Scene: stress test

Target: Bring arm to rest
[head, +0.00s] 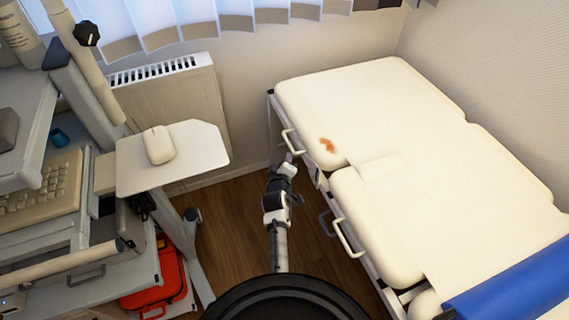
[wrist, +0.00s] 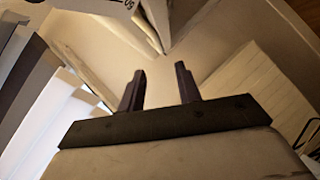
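My arm rises from the bottom middle of the head view and stretches forward over the brown floor. My gripper (head: 289,160) is at its far end, close to the left side of the examination bed (head: 440,190). I cannot tell from the head view whether it touches the bed frame. In the wrist view, the two dark fingers of my gripper (wrist: 160,82) stand apart with a clear gap between them. Nothing is between the fingers.
A medical cart with a keyboard (head: 45,195) and a shelf holding a white mouse (head: 158,145) stands left. A red bag (head: 160,285) sits low on it. A radiator (head: 170,95) is behind. The bed has a reddish stain (head: 327,145) and metal handles (head: 346,238). Floor between is free.

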